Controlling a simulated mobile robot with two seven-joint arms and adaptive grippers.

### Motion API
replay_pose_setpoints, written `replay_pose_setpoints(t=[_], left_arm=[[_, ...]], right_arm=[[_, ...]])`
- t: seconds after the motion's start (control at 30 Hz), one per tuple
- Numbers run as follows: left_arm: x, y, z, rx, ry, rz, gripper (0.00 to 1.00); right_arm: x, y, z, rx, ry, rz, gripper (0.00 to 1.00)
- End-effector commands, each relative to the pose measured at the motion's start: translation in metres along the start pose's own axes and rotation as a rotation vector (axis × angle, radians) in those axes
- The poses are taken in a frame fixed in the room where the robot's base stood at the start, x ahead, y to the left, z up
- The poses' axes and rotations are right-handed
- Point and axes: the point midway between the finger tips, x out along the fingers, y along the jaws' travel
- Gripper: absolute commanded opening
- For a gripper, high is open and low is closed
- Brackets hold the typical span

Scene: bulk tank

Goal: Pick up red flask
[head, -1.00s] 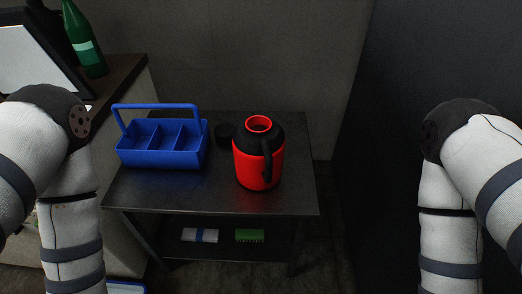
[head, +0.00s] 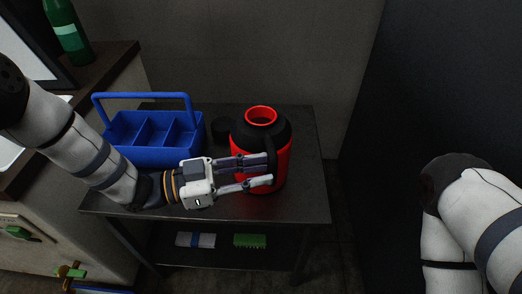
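The red flask (head: 279,159) with a black shoulder, black handle and open red mouth stands upright on the dark metal table (head: 310,205). My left gripper (head: 271,171) is in front of the flask, its fingers pointing right and overlapping the flask's front in the picture. The fingers are apart, with a gap between them. The flask's handle is partly hidden behind the fingers, and I cannot tell whether they touch it. My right gripper is out of view; only my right arm shows at the right edge.
A blue divided caddy (head: 157,157) with a handle stands left of the flask, close to my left arm. A green brush (head: 250,240) lies on the lower shelf. A dark wall (head: 430,90) rises at right.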

Motion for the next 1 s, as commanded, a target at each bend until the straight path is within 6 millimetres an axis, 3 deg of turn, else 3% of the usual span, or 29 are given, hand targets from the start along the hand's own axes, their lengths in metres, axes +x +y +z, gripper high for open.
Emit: replay_pose_setpoints(t=[0.1,0.2,0.4,0.53,1.0], left_arm=[[0.023,-0.001,-0.001,0.001,0.001,0.002,0.25],[0.033,-0.001,-0.001,0.000,0.000,0.000,0.25],[0.035,-0.002,0.000,-0.001,0.000,-0.001,0.25],[0.034,-0.001,0.000,-0.001,0.000,-0.001,0.00],[0.035,-0.002,-0.003,0.004,0.004,-0.001,0.00]], right_arm=[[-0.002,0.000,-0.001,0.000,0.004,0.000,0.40],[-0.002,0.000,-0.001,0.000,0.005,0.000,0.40],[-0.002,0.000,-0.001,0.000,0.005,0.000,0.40],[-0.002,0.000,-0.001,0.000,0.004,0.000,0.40],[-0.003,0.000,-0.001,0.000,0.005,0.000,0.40]])
